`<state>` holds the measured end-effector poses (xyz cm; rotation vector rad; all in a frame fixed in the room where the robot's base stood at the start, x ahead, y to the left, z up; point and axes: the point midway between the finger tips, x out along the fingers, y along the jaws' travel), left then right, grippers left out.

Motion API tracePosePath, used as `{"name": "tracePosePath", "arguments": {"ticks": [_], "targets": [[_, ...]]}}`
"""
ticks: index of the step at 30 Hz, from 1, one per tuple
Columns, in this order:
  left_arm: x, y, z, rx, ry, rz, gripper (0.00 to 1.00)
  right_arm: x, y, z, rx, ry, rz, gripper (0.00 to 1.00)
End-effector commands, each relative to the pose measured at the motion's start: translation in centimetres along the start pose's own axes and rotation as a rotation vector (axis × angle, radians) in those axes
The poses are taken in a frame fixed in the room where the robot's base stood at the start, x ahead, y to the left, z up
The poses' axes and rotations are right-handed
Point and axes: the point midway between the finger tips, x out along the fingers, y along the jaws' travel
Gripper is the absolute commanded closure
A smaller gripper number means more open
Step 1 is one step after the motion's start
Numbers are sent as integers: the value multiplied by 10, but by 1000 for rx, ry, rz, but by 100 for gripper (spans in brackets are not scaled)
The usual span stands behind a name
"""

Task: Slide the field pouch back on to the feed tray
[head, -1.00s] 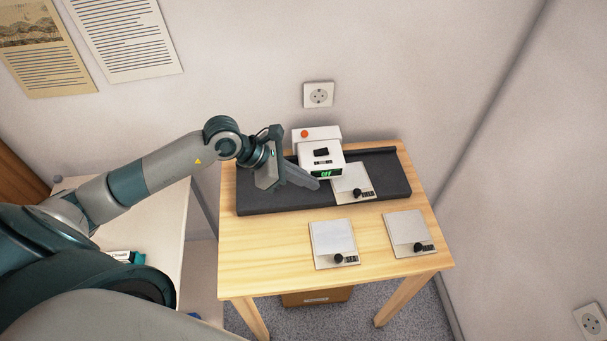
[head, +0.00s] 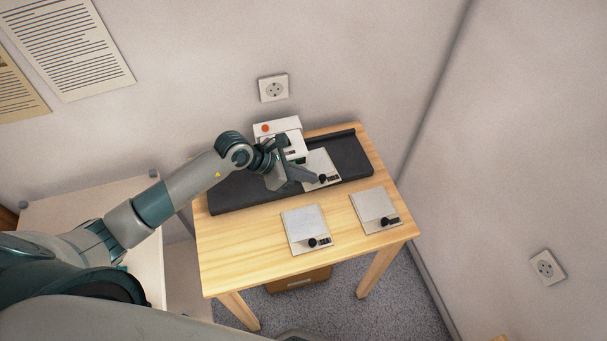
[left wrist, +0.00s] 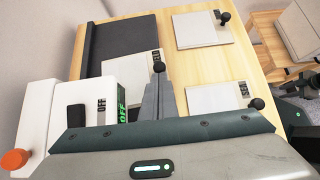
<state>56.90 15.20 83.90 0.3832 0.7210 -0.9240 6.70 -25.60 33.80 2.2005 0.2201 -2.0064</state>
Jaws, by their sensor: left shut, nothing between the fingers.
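Three flat pale pouches, each with a black knob and a small dark label, are in view; I cannot read which is the field pouch. One pouch (head: 322,165) lies on the dark feed tray (head: 350,155), next to the white machine (head: 284,132). Two others, a middle pouch (head: 305,226) and a right pouch (head: 374,207), lie on the bare wood in front. My left gripper (head: 312,178) is shut and empty, its tips close to the knob of the pouch on the tray. The left wrist view shows the fingers (left wrist: 158,92) by that knob (left wrist: 159,67); contact is unclear.
Walls stand behind and to the right. A cardboard box (head: 298,280) is under the table.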

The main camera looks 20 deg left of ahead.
Motion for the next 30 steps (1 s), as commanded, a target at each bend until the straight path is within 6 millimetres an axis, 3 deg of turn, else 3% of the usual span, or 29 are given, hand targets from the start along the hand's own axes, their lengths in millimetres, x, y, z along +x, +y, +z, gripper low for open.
{"name": "tracePosePath", "arguments": {"ticks": [10, 21, 30], "targets": [[7, 0, 5, 1, -2, -1, 100, 4, -1, 0, -1, 1, -1, 69], [60, 0, 56, 2, -4, -1, 100, 30, -1, 3, -1, 0, -1, 69], [70, 0, 70, 0, 0, 0, 100, 33, -1, 4, -1, 0, -1, 69]]}}
